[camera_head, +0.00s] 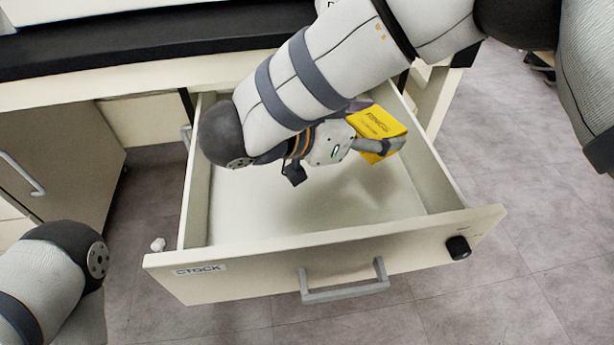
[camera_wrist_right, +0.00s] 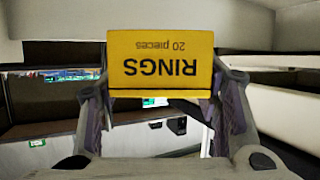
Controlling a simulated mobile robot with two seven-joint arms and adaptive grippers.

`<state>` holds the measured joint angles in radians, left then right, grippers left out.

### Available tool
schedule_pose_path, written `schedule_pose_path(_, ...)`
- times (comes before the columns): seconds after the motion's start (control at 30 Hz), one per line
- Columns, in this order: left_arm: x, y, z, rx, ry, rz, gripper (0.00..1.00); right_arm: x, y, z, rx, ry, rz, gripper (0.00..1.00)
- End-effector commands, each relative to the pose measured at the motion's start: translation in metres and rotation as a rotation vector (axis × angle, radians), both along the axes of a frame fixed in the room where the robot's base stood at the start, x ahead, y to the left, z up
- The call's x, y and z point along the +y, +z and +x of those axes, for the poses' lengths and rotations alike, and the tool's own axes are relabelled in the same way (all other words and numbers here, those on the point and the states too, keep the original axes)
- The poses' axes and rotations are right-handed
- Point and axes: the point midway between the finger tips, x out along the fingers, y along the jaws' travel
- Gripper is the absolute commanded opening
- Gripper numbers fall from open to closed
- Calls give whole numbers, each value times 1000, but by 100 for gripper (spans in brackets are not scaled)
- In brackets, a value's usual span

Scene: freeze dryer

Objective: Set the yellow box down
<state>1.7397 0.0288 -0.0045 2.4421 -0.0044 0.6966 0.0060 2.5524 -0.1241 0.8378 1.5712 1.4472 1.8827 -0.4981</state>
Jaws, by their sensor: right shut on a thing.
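The yellow box (camera_head: 374,124) is held by my right gripper (camera_head: 372,140) in or just over the open drawer (camera_head: 325,252), near its right side wall. In the right wrist view the box (camera_wrist_right: 160,64) is upside down, with "RINGS" and "20 pieces" printed on it. The right gripper's fingers (camera_wrist_right: 165,105) are on both sides of the box, shut on it. I cannot tell whether the box touches the drawer floor. My left arm shows at the lower left of the head view, but its gripper is out of view.
The drawer front is labelled "STOCK" and has a grey handle (camera_head: 343,281) and a black knob (camera_head: 458,247). The drawer floor (camera_head: 330,205) looks bare in front of the box. A black worktop (camera_head: 150,38) lies behind, and a cabinet (camera_head: 50,160) stands at left.

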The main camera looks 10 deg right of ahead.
Motion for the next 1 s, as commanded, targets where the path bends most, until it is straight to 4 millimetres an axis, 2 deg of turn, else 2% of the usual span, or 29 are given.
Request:
schedule_pose_path(0.17, 0, -9, -3, 12, 0, 0, 100, 2, -25, -2, 3, -9, -2, 30)
schedule_pose_path(0.3, 0, -17, -6, 23, 0, 0, 100, 2, -60, -2, 5, -9, -1, 30)
schedule_pose_path(0.53, 0, -28, -9, 37, 0, 0, 100, 2, -101, -2, 2, -6, -1, 30)
schedule_pose_path(0.9, 0, -27, -9, 36, -1, -1, 100, 1, -105, -1, -2, -6, 0, 30)
schedule_pose_path(0.93, 0, -27, -9, 36, -1, -1, 100, 1, -106, -1, -3, -7, 0, 60)
schedule_pose_path(1.0, 0, -27, -9, 36, -1, -1, 100, 1, -105, -1, -3, -7, 0, 76)
